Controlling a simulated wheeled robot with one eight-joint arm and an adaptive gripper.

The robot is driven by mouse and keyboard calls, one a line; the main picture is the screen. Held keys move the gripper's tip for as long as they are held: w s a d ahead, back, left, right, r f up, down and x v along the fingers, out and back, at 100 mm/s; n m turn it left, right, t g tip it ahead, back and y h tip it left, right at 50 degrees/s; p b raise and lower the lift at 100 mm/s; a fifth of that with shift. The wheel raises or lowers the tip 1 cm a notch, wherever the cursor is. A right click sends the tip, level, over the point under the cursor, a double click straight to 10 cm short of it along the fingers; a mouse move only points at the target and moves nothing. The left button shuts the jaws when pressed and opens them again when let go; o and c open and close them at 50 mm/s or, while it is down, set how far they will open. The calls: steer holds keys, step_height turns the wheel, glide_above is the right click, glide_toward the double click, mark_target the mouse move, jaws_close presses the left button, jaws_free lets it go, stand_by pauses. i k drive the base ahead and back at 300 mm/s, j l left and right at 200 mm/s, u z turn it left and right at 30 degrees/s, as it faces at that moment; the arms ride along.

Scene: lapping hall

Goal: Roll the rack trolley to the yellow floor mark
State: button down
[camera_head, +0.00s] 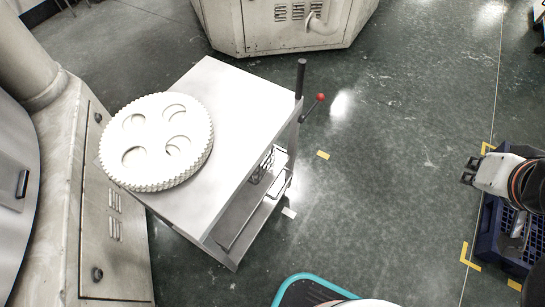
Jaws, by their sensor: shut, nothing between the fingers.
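The trolley (250,95) stands left of centre, a grey metal cart with a flat top and a lower shelf (240,215). A black upright grip (301,77) and a red-knobbed lever (320,97) are at its far right corner. A white toothed disc (157,140) with round pockets lies on its top. A small yellow floor mark (323,155) lies just right of the trolley. Yellow corner marks also show at the right, one being the near corner mark (466,256). My gripper (467,173) is at the right, shut and empty, well apart from the trolley.
A pale machine (110,225) stands close along the trolley's left, another machine base (275,25) behind it. A dark blue crate (492,235) sits by the corner marks under my arm. A teal-edged object (292,283) is at the bottom. The green floor between trolley and crate is clear.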

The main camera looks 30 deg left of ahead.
mark_target(185, 152)
steer(key=u, duration=1.7)
steer(key=i+l, duration=0.35)
steer(key=l, duration=0.15)
steer(key=i+l, duration=0.35)
steer(key=l+z, duration=0.05)
steer(key=l, duration=0.1)
